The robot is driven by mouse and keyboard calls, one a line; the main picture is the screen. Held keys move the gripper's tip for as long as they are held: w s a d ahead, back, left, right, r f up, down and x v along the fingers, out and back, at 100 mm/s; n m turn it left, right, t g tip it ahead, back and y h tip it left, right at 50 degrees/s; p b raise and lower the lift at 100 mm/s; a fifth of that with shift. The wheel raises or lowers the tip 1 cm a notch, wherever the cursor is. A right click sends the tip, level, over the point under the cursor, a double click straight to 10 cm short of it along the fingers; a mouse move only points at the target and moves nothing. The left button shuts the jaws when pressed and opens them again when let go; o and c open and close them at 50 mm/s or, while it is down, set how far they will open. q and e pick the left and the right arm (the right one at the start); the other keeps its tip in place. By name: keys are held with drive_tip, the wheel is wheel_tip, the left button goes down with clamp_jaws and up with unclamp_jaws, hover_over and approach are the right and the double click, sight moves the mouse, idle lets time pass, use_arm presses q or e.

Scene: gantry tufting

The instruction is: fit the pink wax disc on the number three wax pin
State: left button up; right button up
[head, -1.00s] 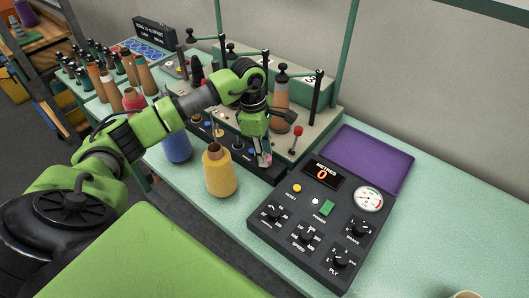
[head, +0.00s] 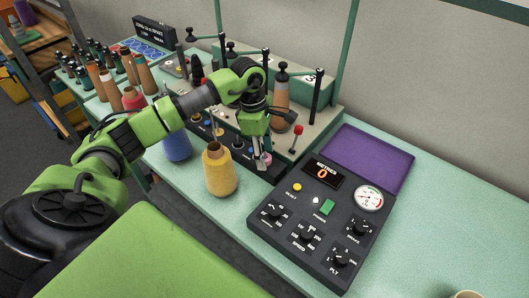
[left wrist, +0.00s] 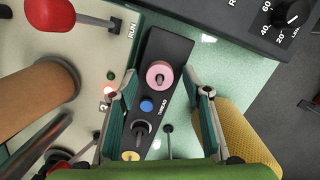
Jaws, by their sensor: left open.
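The pink wax disc (left wrist: 160,74) sits on the dark strip (left wrist: 173,47) along the machine's front, with a grey pin tip showing in its centre hole. It also shows in the head view (head: 268,159), partly behind my finger. My left gripper (head: 262,165) is open over it. In the left wrist view the left gripper (left wrist: 161,72) has one finger on each side of the disc, with gaps between. How far down the pin the disc sits is hard to tell. My right gripper is not in view.
A yellow yarn cone (head: 220,172) stands close to the gripper. The control box (head: 275,240) and purple mat (head: 372,158) lie to the right. A red-knobbed lever (head: 297,133) rises behind the gripper.

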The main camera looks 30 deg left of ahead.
use_arm(q)
wheel_tip(320, 180, up, 12)
drive_tip(key=a, duration=0.1)
drive_tip(key=shift+s+a, duration=0.3)
drive_tip(key=shift+a, duration=0.05)
